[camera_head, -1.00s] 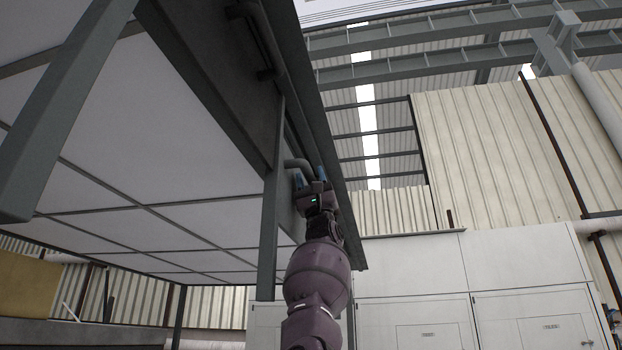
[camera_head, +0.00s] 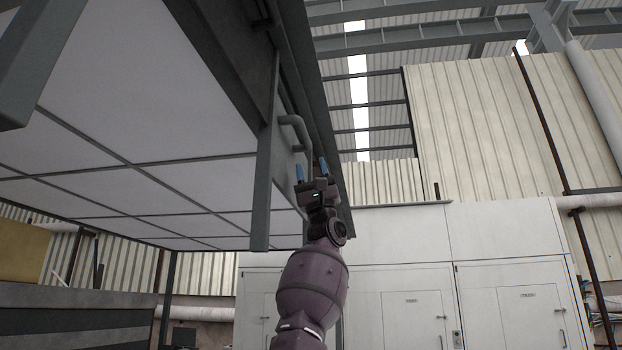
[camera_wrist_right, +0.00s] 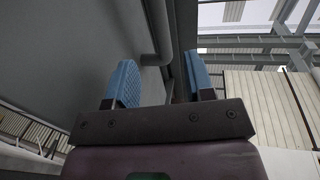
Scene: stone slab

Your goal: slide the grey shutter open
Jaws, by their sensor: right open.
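The grey shutter appears to be the dark grey panel (camera_head: 232,62) along the side of the raised structure; its exact edges are hard to tell. A bent grey tube handle (camera_head: 300,128) stands out past a grey post; it also shows in the right wrist view (camera_wrist_right: 158,32). My right gripper (camera_head: 311,170) is open, its two blue fingers pointing up just below the handle. In the right wrist view the handle's lower bend lies ahead, between the fingers (camera_wrist_right: 162,78) in the picture; I see no contact. My left gripper is not in view.
A long dark rail (camera_head: 312,85) runs along the structure's edge, right of the handle. A grey post (camera_head: 264,190) hangs close left of my right gripper. White cabinets (camera_head: 410,260) stand behind; the space right of the arm looks open.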

